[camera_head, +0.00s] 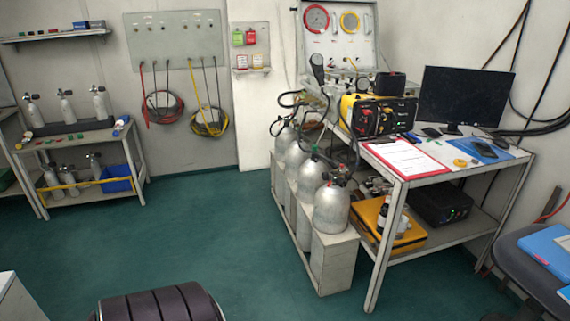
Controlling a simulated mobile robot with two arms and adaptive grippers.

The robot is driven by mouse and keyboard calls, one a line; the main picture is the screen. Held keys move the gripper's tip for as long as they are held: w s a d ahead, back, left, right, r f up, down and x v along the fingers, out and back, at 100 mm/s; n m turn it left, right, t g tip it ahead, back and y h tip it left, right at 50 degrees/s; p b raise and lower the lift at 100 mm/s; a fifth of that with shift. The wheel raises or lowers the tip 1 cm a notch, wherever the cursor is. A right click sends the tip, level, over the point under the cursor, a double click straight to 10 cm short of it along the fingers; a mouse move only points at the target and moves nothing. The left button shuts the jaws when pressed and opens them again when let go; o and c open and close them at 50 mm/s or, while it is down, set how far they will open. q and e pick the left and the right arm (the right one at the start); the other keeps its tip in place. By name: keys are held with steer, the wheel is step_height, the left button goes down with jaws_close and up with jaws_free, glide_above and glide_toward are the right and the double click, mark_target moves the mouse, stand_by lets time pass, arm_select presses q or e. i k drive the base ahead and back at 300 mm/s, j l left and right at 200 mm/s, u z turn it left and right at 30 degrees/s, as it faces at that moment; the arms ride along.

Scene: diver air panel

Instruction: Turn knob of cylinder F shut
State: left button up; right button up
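Several grey gas cylinders stand upright in a row in a light grey rack (335,262) beside the desk. The nearest cylinder (331,210) has a valve on top with a small red part (340,171) and a dark hose. The cylinder behind it (310,178) has a green part (314,150) at its valve. Further cylinders (284,140) stand behind, their valves partly covered by black hoses. I cannot read any letter, so I cannot tell which one is cylinder F or how its knob is turned. Neither of my grippers shows.
A desk (428,178) right of the rack holds a yellow-black unit (378,115), a monitor (465,97) and a red clipboard (404,158). Shelving (140,165) with small cylinders stands at the left. A chair (530,265) is at lower right. The green floor (215,235) left of the rack is clear.

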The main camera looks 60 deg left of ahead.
mark_target(340, 180)
steer(key=j+u, duration=0.15)
steer(key=u, duration=1.35)
